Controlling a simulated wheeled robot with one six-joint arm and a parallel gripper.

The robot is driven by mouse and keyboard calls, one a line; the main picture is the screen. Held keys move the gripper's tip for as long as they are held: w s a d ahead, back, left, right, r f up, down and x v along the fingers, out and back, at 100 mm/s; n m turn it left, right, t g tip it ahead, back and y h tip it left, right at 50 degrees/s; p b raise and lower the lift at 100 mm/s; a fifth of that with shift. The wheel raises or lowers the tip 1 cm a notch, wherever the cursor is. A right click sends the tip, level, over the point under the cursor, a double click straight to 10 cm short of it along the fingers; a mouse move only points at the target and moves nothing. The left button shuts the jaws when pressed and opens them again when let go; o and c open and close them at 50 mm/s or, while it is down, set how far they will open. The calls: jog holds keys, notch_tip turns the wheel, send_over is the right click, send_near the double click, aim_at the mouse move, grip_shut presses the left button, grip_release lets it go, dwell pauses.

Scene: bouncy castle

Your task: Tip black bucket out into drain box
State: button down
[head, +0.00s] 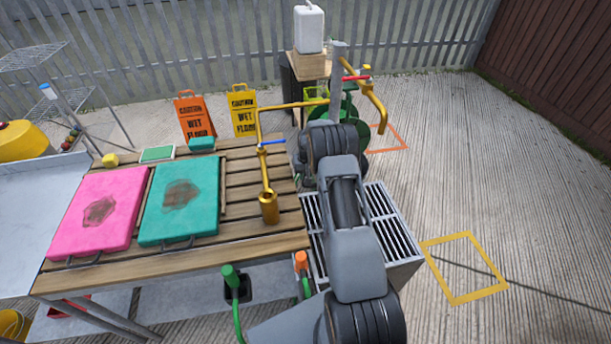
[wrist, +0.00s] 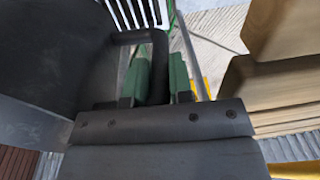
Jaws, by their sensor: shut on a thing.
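The black bucket (wrist: 50,60) fills the left of the wrist view as a large dark wall. A dark handle bar runs from it to my gripper. My gripper (wrist: 160,75) has green finger pads shut on that handle. In the head view my arm hides the gripper and I cannot make out the bucket. The drain box (head: 405,268) is a grey box with a barred grate top, right of the wooden table, partly behind my arm. Dark slats show at the top of the wrist view; I cannot tell whether they are its grate. The bucket's contents are hidden.
The slatted wooden table (head: 240,180) holds a pink mat (head: 95,215), a teal mat (head: 185,205) and a brass tap pipe (head: 267,205). Two caution signs (head: 243,112) stand behind. A green hose reel (head: 350,110) is beyond my arm. Paved ground at right is open.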

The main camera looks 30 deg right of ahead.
notch_tip(320, 180, up, 4)
jog(key=t+y+b, duration=0.1)
jog(key=t+b, duration=0.2)
jog(key=b, duration=0.1)
jog(key=shift+w+b, duration=0.1)
jog(key=shift+b, duration=0.3)
jog(key=shift+d+r+b, duration=0.1)
jog(key=shift+r+b, duration=0.15)
jog(key=shift+b, duration=0.3)
jog(key=t+b, duration=0.1)
jog(key=b, duration=0.2)
jog(key=s+r+t+y+b, duration=0.1)
jog(key=b, duration=0.3)
jog(key=shift+d+r, duration=0.15)
jog(key=shift+r, duration=0.15)
jog(key=s+t+b, duration=0.1)
jog(key=b, duration=0.3)
jog(key=r+t+y+b, duration=0.1)
jog(key=b, duration=0.3)
jog(key=shift+s+d+r+t, duration=0.1)
jog(key=shift+s+d+t, duration=0.2)
jog(key=shift+s, duration=0.1)
jog(key=s+t+b, duration=0.1)
jog(key=b, duration=0.3)
jog(key=s+b, duration=0.1)
jog(key=b, duration=0.4)
jog(key=shift+d+t+y, duration=0.3)
jog(key=shift+d+t, duration=0.1)
